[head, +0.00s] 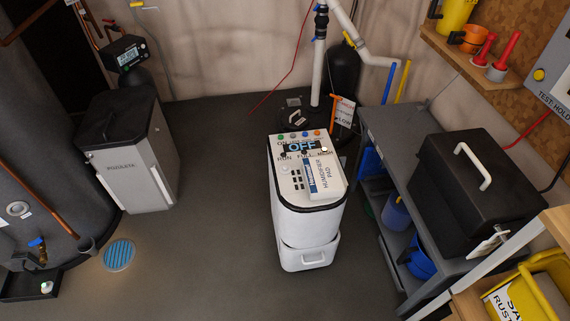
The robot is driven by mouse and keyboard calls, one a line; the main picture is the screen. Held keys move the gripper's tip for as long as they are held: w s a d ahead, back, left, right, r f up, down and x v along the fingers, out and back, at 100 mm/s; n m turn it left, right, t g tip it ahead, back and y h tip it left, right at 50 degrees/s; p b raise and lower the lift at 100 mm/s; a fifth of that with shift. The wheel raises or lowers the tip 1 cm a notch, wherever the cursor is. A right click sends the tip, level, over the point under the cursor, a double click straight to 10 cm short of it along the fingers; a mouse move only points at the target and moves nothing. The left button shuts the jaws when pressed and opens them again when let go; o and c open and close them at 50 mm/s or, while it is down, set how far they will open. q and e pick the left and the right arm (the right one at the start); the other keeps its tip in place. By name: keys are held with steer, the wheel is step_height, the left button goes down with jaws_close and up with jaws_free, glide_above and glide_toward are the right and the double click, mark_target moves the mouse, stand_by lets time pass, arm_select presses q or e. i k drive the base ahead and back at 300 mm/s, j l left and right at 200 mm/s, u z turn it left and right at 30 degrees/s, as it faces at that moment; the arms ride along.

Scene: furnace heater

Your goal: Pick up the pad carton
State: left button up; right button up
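The pad carton (325,180) is a flat white box with a blue stripe and the rotated words "HUMIDIFIER PAD". It lies on the right part of the top of a white appliance (308,222), in the middle of the head view. An "OFF" display and coloured buttons are behind it on the same top, and dark slots are to its left. Neither of my grippers shows in the head view.
A grey workbench (399,141) with a black lidded case (479,180) stands on the right. A grey bin (134,160) and a large dark tank (35,130) stand on the left.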

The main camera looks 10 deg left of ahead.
mark_target(323, 179)
steer(key=i+l+u, duration=0.3)
steer(key=l+u, duration=0.35)
steer(key=i+l+u, duration=0.1)
steer(key=l+u, duration=0.2)
steer(key=l, duration=0.2)
